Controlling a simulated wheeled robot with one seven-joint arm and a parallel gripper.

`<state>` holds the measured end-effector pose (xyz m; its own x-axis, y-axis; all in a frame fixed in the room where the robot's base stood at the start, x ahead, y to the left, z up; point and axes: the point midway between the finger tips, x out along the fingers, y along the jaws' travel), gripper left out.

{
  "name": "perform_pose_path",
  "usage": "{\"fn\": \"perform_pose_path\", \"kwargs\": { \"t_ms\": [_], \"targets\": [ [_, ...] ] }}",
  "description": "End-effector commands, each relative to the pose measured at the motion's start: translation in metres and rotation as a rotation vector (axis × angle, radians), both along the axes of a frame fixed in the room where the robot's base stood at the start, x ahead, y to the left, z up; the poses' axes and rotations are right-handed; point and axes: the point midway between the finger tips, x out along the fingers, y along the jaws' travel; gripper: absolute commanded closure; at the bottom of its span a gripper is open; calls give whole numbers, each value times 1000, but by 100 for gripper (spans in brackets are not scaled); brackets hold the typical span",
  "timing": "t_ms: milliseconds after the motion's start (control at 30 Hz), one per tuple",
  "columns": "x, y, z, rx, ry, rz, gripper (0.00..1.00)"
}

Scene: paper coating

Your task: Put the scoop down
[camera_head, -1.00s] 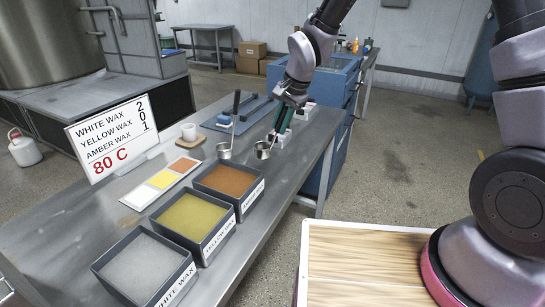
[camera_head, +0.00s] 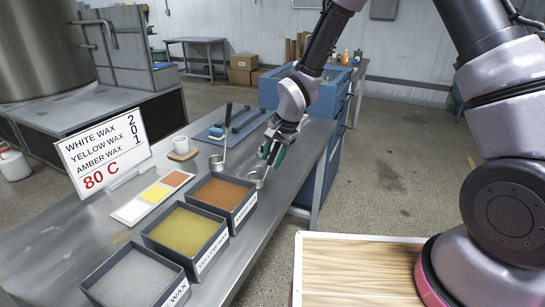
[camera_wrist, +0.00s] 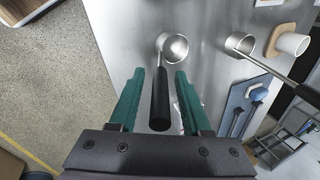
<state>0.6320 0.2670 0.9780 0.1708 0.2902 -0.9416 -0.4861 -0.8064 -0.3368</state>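The scoop (camera_head: 256,178), a small metal cup with a long black handle, is at the table's right edge in the head view, just right of the amber wax tray. In the wrist view its cup (camera_wrist: 173,48) is ahead and its black handle (camera_wrist: 160,98) runs back between the green fingers. My gripper (camera_wrist: 160,80) is open around the handle, with a gap visible on each side. In the head view my gripper (camera_head: 271,153) is low over the table edge and hides most of the handle. The cup appears to be at the tabletop; I cannot tell whether it touches.
A second scoop (camera_head: 217,162) stands left of it, near a white cup (camera_head: 181,144) on a wooden coaster. Trays of amber (camera_head: 220,198), yellow (camera_head: 187,234) and white wax (camera_head: 133,280) line the front edge. A wax sign (camera_head: 100,151) and blue board (camera_head: 222,133) are behind.

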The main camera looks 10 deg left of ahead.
Motion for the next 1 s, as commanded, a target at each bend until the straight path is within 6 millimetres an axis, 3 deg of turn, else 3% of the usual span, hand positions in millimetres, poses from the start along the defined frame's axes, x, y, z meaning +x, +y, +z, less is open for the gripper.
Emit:
{"fn": "perform_pose_path", "kwargs": {
  "t_ms": [300, 433, 800, 1000],
  "targets": [
    [0, 0, 1, 0, 0, 0, 48],
    [-1, -3, 11, 1, -1, -1, 48],
    [-13, -25, 82, 2, -5, -2, 48],
    [-18, -33, 108, 1, -2, -2, 48]
  ]
}}
